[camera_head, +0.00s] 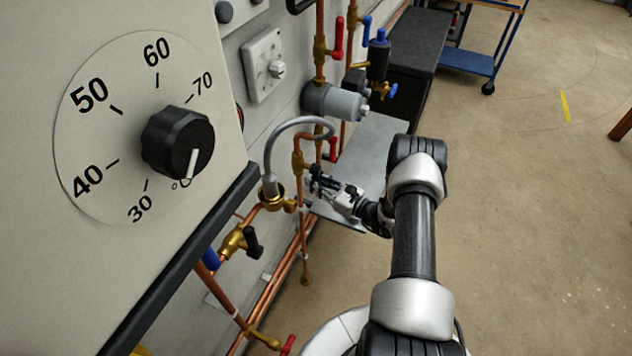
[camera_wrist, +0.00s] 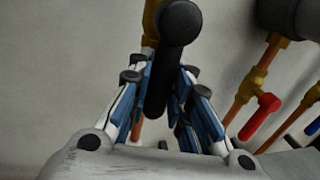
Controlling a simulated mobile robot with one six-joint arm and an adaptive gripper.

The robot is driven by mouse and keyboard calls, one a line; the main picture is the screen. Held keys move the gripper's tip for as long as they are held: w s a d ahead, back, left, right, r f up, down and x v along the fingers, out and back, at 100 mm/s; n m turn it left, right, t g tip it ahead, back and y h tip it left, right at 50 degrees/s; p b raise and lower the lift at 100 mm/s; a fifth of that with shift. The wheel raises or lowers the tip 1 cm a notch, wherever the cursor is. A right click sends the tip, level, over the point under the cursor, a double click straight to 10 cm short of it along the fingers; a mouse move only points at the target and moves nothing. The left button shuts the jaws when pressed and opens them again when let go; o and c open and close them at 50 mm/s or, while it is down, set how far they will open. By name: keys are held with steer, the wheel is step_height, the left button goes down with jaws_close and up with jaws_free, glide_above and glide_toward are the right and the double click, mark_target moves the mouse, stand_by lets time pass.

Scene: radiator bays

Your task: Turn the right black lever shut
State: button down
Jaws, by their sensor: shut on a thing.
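In the wrist view a black lever (camera_wrist: 178,24) sits between the two blue-padded fingers of my gripper (camera_wrist: 160,84). Its rounded end points towards the camera, and a brass valve body (camera_wrist: 150,25) shows behind it. In the head view my gripper (camera_head: 318,184) is at the vertical copper pipe beside the wall, right of the brass fitting (camera_head: 271,195) under the curved grey hose. The held lever is mostly hidden there by the fingers. Another black lever (camera_head: 253,242) is on a brass valve (camera_head: 234,243) lower left, apart from my gripper.
A red lever (camera_head: 333,148) is just above my gripper; red (camera_wrist: 262,114) and blue handles show at right in the wrist view. A grey cylinder (camera_head: 334,102) juts from the wall above. A large dial panel (camera_head: 130,120) fills the left.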

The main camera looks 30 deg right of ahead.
steer(key=shift+a+m, duration=0.1)
steer(key=shift+m, duration=0.2)
steer(key=s+a+r+m+g+p, duration=0.1)
steer(key=a+r+m+p, duration=0.1)
steer(key=m, duration=0.5)
steer(key=s+a+r+m+g+y+p, duration=0.1)
steer(key=s+a+r+m+g+p, duration=0.1)
steer(key=m, duration=0.6)
steer(key=shift+s+a+r+g+y, duration=0.15)
steer(key=shift+s+r+g+y, duration=0.15)
steer(key=shift+r, duration=0.45)
stand_by(0.4)
steer(key=c, duration=1.4)
jaws_free()
steer(key=shift+r, duration=0.15)
steer(key=shift+c, duration=0.2)
